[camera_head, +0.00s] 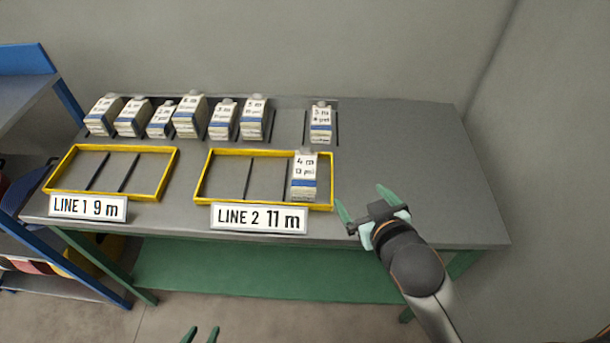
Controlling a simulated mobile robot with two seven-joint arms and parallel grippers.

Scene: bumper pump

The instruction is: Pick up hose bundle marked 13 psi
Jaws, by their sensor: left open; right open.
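White-and-blue hose bundle cartons stand in a row at the back of the grey table, each with a metre and a psi figure. Most psi figures are too small to read surely. One carton (304,177) stands in the right compartment of the LINE 2 tray (217,197); it reads 4 m and a psi figure that may be 13. My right gripper (363,203) is open and empty over the table, right of that tray. My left gripper (200,335) shows only its fingertips at the bottom edge, apart and empty, in front of the table.
The yellow LINE 1 tray (61,167) is empty, with dividers. Signs read LINE 1 9 m (88,208) and LINE 2 11 m (260,218). The right of the table (430,150) is clear. A blue-framed shelf (28,85) stands at left; walls stand behind and at right.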

